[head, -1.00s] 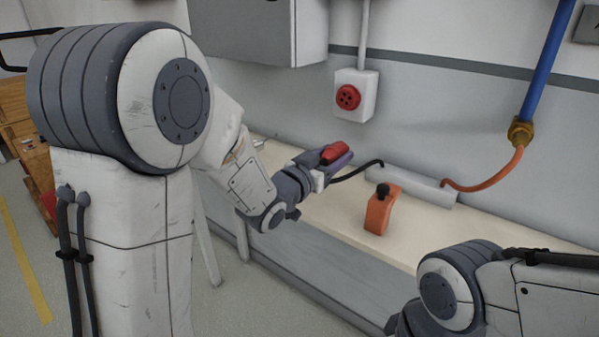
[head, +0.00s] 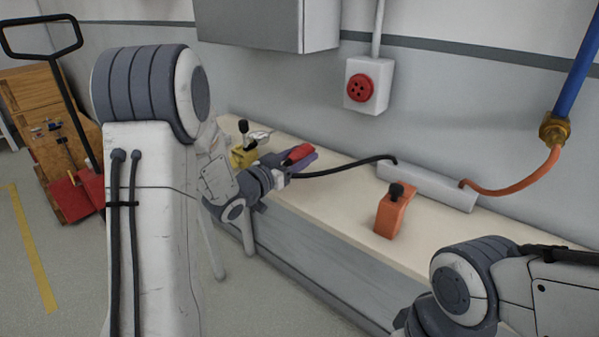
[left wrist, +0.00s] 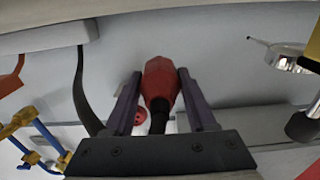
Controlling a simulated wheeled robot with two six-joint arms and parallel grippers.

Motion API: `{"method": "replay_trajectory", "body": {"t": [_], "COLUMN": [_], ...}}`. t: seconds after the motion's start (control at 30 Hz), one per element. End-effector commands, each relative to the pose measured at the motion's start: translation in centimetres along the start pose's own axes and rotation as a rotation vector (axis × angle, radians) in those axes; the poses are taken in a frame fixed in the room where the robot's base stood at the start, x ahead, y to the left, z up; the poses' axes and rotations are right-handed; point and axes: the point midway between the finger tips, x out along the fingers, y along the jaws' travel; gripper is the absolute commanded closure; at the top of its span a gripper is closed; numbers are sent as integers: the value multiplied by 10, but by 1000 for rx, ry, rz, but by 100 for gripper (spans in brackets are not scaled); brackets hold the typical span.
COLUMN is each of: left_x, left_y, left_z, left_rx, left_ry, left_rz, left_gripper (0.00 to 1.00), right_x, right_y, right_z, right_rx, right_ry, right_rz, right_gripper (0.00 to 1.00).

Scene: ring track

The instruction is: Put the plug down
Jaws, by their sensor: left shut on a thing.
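The red plug (head: 299,153) is held between the fingers of my left gripper (head: 305,160), over the left part of the pale bench top (head: 340,215). In the left wrist view the plug (left wrist: 160,82) sits between the two purple fingers (left wrist: 159,95), with its black cable end toward the palm. A black cable (head: 345,168) runs from the plug to the grey box (head: 430,187) on the bench. I cannot tell whether the plug touches the bench. My right arm shows at the lower right, but its gripper is out of view.
An orange block with a black knob (head: 392,212) stands on the bench. A yellow thing with a black knob (head: 243,155) is behind my left arm. A red socket (head: 360,87) is on the wall. An orange hose (head: 510,190) reaches the grey box. Bare bench lies around the orange block.

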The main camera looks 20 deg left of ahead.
Motion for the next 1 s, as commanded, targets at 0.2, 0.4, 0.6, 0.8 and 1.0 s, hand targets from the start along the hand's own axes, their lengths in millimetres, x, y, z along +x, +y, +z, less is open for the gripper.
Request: {"method": "replay_trajectory", "body": {"t": [0.2, 0.4, 0.6, 0.8, 1.0], "left_x": [-1, 0, 0, 0, 0], "left_y": [-1, -1, -1, -1, -1], "left_z": [26, 41, 41, 48, 53], "left_rx": [-3, 0, 1, 1, 1], "left_ry": [-2, 0, 0, 0, 0], "left_rz": [-1, 0, 0, -1, -1], "left_gripper": [100, 100, 100, 100, 100], "right_x": [10, 13, 13, 20, 25], "right_y": [1, 1, 1, 1, 2], "right_z": [0, 1, 1, 1, 1], "right_rx": [0, 0, 0, 0, 0], "right_ry": [0, 0, 0, 0, 0], "right_rz": [0, 0, 0, 0, 0], "right_gripper": [50, 50, 50, 50, 50]}}
